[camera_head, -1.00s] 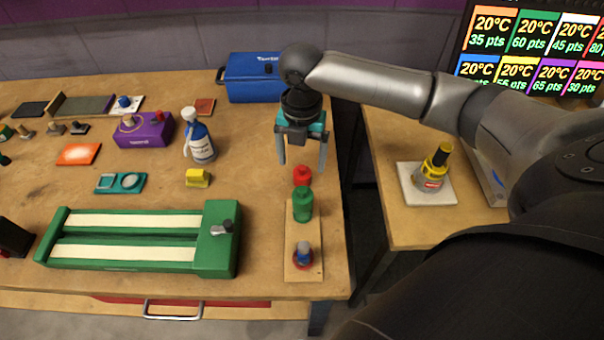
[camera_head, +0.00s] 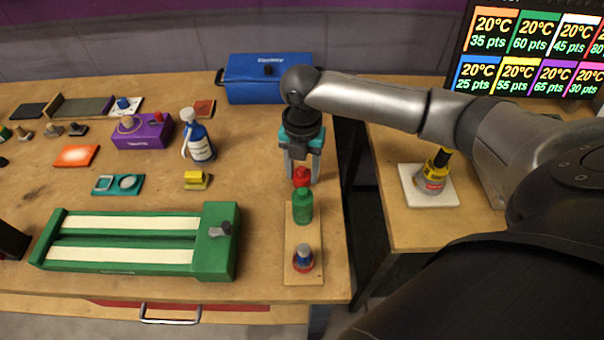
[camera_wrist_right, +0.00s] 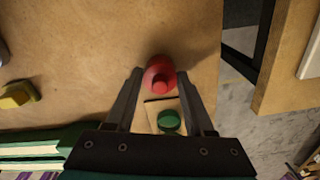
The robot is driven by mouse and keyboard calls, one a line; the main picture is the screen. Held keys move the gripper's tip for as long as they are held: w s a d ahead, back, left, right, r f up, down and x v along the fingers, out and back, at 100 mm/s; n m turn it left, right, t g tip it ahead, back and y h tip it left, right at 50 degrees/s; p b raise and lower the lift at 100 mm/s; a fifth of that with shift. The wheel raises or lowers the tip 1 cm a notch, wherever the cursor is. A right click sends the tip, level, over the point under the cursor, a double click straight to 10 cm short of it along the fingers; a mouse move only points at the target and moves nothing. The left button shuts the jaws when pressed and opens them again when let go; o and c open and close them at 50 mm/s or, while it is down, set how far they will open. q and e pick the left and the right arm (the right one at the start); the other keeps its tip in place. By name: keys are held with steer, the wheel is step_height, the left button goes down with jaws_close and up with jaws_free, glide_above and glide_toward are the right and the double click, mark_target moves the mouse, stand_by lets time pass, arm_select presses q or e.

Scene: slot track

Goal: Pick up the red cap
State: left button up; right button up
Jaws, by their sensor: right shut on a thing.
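The red cap (camera_head: 302,174) is at the right side of the wooden table, just behind a green capped piece (camera_head: 302,208) on a wooden strip (camera_head: 303,235). My right gripper (camera_head: 302,180) points down over the red cap, with one finger on each side, and is shut on it. The right wrist view shows the red cap (camera_wrist_right: 160,76) between the fingertips, with the green top (camera_wrist_right: 169,122) close by. Whether the cap is clear of the table cannot be told. My left gripper is not in view.
A red and blue piece (camera_head: 303,258) stands at the strip's front end. A green slot track (camera_head: 215,245) lies to the left, with a yellow block (camera_head: 196,180) and a blue-white bottle (camera_head: 198,140) behind it. A blue toolbox (camera_head: 265,85) stands at the back.

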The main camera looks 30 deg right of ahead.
steer(key=c, duration=0.4)
